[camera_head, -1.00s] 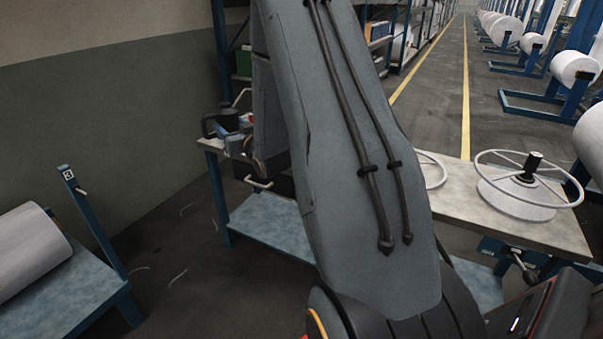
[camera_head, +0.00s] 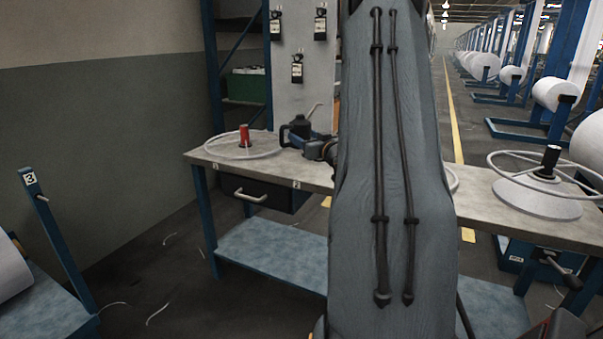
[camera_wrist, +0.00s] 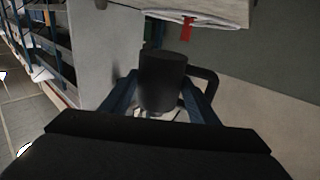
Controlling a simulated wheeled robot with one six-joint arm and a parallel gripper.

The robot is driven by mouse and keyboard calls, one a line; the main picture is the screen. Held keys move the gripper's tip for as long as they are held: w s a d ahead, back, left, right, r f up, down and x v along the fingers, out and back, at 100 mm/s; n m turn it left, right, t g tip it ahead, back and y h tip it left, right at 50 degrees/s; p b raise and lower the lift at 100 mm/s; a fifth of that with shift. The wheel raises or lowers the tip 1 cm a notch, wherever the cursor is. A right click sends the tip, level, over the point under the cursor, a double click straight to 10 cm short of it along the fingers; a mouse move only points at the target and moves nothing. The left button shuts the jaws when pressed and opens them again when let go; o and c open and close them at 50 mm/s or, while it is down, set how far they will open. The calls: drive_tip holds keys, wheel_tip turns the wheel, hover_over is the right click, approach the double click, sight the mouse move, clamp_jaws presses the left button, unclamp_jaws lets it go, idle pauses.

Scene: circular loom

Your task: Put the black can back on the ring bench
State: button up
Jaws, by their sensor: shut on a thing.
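The black can (camera_head: 299,128), with a side handle and a thin pale spout, is held by my gripper (camera_head: 318,148). In the head view it appears over the ring bench (camera_head: 215,153), left of my arm; whether it touches the top is unclear. In the wrist view the can (camera_wrist: 163,82) sits between the blue fingers of my gripper (camera_wrist: 163,105), with its handle to the right. The can's lower part is partly hidden. The bench top carries a white ring with a red hub (camera_head: 244,137) at the left end.
A drawer (camera_head: 262,194) hangs below the left end. A board with tags (camera_head: 298,45) rises behind. My arm hides the bench's middle.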

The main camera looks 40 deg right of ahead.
wheel_tip(320, 180, down, 9)
drive_tip(key=shift+r+b, duration=0.1)
drive_tip(key=shift+b, duration=0.45)
drive_tip(key=shift+f, duration=0.2)
drive_tip(key=o, duration=1.8)
drive_tip(key=shift+o, duration=0.2)
drive_tip(key=shift+s+r, duration=0.1)
drive_tip(key=shift+r, duration=0.05)
drive_tip(key=p+v, duration=0.1)
drive_tip(key=v, duration=1)
drive_tip(key=shift+s+a, duration=0.2)
drive_tip(key=shift+s, duration=0.2)
